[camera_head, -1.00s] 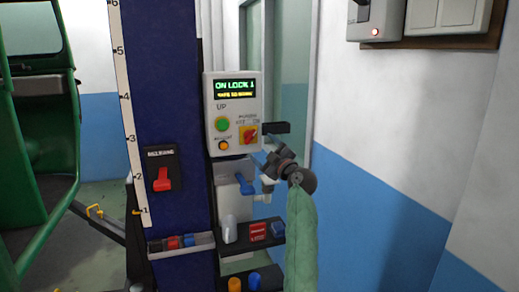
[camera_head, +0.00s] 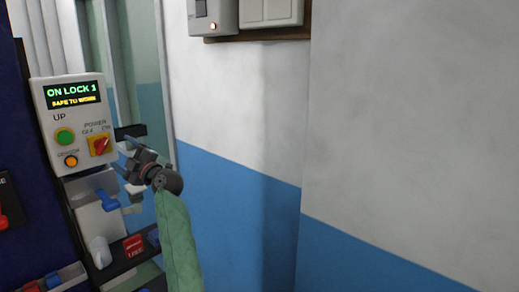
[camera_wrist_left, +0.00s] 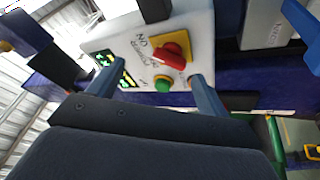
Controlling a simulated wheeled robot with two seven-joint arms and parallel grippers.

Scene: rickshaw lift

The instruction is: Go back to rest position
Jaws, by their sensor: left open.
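My left gripper (camera_head: 124,163) is in front of the lower right of the white control box (camera_head: 48,128), with its arm in a green sleeve coming up from below. The box display (camera_head: 72,93) reads "ON LOCK 1, SAFE TO WORK". Below it are a green button (camera_head: 65,136), an orange button (camera_head: 71,161) and a red switch on a yellow plate (camera_head: 100,146). In the left wrist view the two blue fingers (camera_wrist_left: 157,82) are spread apart with nothing between them, and the red switch (camera_wrist_left: 172,55) shows beyond them. My right gripper is out of view.
A blue lever (camera_head: 107,200) and a shelf with a red block (camera_head: 133,246) stand below the box. A dark blue column (camera_head: 35,240) is at the left. A white and blue wall (camera_head: 240,130) fills the right, with a switch panel (camera_head: 270,12) above.

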